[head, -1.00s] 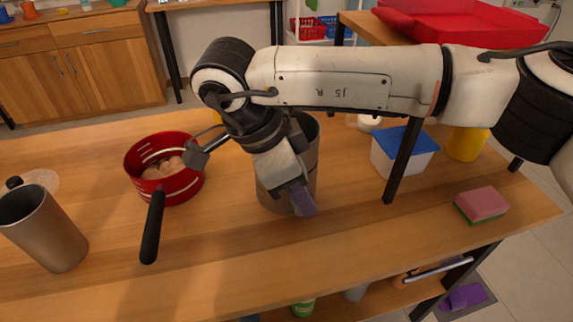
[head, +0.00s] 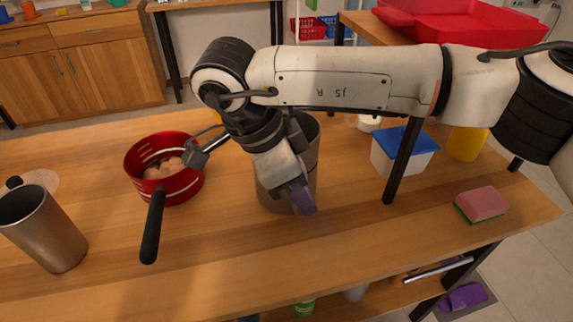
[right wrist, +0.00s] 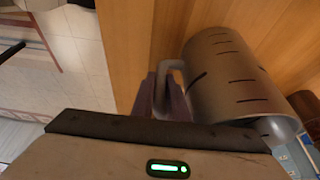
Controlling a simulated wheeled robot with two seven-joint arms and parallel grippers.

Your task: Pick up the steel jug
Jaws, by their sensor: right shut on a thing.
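The steel jug (head: 270,197) is a grey metal cylinder standing upright on the wooden table, partly hidden behind my right gripper (head: 300,198) in the head view. In the right wrist view the jug (right wrist: 225,75) shows dark measuring marks on its side and a loop handle. My right gripper (right wrist: 165,97), with purple fingertips, is shut on that handle. In the head view the jug's base appears to rest on the table; any small gap under it cannot be told. My left gripper is not in view.
A red pot (head: 183,187) with brown round things and a black handle stands left of the jug. Another metal vessel (head: 48,235) is at the far left. A blue-lidded container (head: 395,160), a yellow item (head: 465,145) and a sponge (head: 482,204) are on the right. The front table strip is clear.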

